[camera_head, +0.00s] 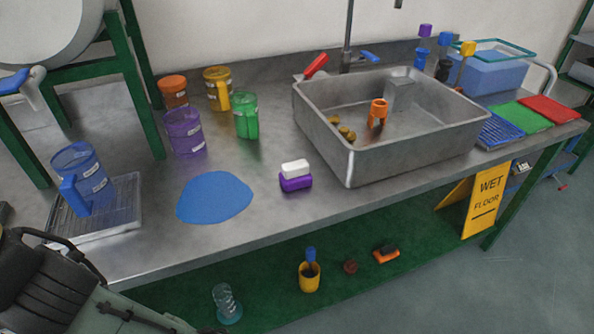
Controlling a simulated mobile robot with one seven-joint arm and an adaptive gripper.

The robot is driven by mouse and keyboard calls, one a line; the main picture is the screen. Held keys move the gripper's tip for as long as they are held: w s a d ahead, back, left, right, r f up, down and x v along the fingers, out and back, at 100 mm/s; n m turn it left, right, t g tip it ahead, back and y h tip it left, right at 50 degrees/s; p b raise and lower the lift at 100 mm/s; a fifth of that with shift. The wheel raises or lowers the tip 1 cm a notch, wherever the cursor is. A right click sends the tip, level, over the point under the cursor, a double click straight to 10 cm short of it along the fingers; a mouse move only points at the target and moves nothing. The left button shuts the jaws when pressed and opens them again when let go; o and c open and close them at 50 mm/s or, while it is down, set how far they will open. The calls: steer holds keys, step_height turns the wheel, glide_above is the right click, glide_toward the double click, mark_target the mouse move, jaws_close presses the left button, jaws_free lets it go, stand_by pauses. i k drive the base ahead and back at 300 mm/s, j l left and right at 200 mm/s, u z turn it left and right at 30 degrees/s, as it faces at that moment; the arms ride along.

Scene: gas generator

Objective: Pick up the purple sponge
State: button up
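The purple sponge (295,183) lies on the steel worktop, left of the sink's near-left corner. Its lower part is purple, and a white layer or block (296,168) sits on top; I cannot tell whether the two are joined. Nothing touches it from the sides. Dark parts of my own body show at the lower left corner, well away from the sponge. No gripper fingers can be made out.
A steel sink (420,150) stands right of the sponge, with an orange item inside. A flat blue patch (214,196) lies to its left. Purple (185,131) and green (246,115) jugs stand behind. A blue jug (80,178) stands on a tray at the left.

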mark_target(295, 176)
steer(key=j+z, duration=0.2)
steer(key=j, duration=0.2)
steer(key=k+j+z, duration=0.2)
steer(key=j, duration=0.2)
steer(key=k+j+z, duration=0.15)
steer(key=j, duration=0.25)
steer(key=k+j+z, duration=0.2)
steer(key=j, duration=0.15)
steer(key=j+z, duration=0.2)
steer(key=j, duration=0.15)
steer(key=k+j+z, duration=0.2)
steer(key=i+j, duration=0.2)
steer(key=i, duration=0.2)
steer(key=i+j, duration=0.2)
steer(key=i, duration=0.25)
